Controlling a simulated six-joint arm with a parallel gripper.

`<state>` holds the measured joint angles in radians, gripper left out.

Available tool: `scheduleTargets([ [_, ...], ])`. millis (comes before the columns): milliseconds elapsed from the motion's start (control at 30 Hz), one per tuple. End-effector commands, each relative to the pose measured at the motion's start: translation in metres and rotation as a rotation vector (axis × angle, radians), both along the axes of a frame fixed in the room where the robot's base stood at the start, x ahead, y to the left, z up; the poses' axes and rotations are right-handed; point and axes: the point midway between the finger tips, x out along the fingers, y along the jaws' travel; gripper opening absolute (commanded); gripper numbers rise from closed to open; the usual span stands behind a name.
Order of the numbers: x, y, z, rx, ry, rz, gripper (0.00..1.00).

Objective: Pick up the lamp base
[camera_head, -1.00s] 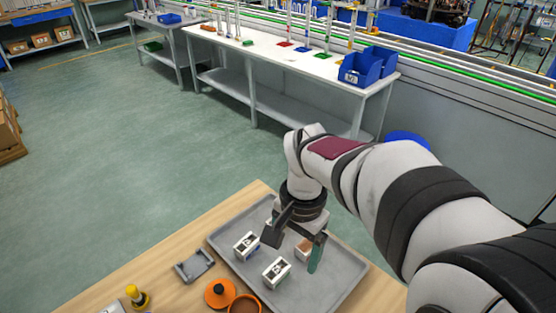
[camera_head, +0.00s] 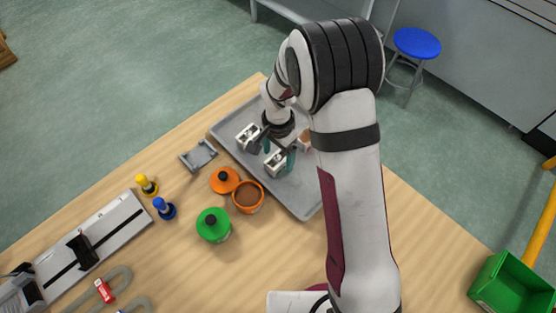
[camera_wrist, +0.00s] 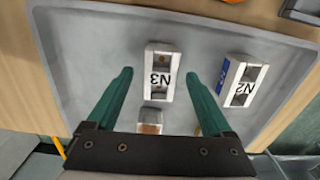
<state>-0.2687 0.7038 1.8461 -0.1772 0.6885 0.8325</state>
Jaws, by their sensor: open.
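No part is marked as a lamp base, and I cannot tell which one is meant. My gripper (camera_head: 278,151) is open over the grey tray (camera_head: 300,203), with green-tipped fingers. In the wrist view its fingers (camera_wrist: 159,76) flank a white metal block marked N3 (camera_wrist: 160,72), with a gap on each side. This block also shows in the head view (camera_head: 277,162). A second white block, marked N2 (camera_wrist: 243,80), lies to the right of the fingers; the head view shows it too (camera_head: 248,135). A brownish block (camera_wrist: 150,121) sits between the fingers, nearer the palm.
Yellow (camera_head: 146,185) and blue (camera_head: 164,208) knobbed pieces stand further left. A green bin (camera_head: 512,285) is at lower right.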

Motion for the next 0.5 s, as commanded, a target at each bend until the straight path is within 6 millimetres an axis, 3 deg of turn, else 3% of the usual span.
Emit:
scheduleTargets([
  [100,0.0003,0.0002,-0.0146,0.0,0.0,0.001,0.85],
  [333,0.0006,0.0002,-0.0161,0.0,-0.001,0.0,0.83],
  [500,0.0006,0.0002,-0.0159,0.0,-0.001,0.0,0.53],
])
